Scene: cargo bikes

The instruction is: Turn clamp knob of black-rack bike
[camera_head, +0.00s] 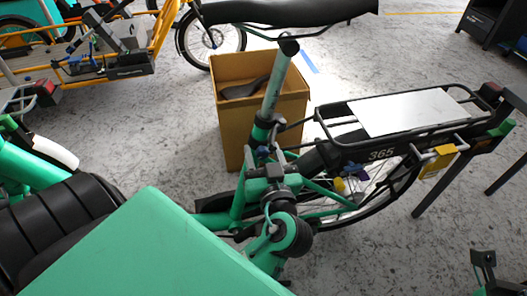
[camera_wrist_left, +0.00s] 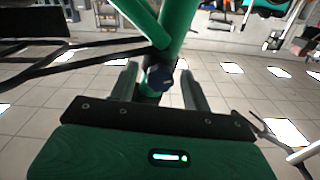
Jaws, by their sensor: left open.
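The black-rack bike has a green frame, a black rear rack (camera_head: 337,151) marked 365 and a black saddle on a seat post (camera_head: 276,85). Its small dark blue clamp knob (camera_head: 262,152) is at the lower end of the seat post. My left gripper (camera_head: 264,163) is at the knob, pointing up at the seat tube. In the left wrist view the knob (camera_wrist_left: 160,77) shows between the two open fingers of the left gripper (camera_wrist_left: 160,82), with gaps on both sides. A dark and green piece at the lower right edge seems to be my right gripper (camera_head: 484,262); its finger state is unclear.
A cardboard box (camera_head: 232,117) with a dark saddle inside stands just behind the seat post. An orange cargo bike (camera_head: 163,30) stands at the back left. A yellow tag (camera_head: 438,161) hangs at the rack's rear.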

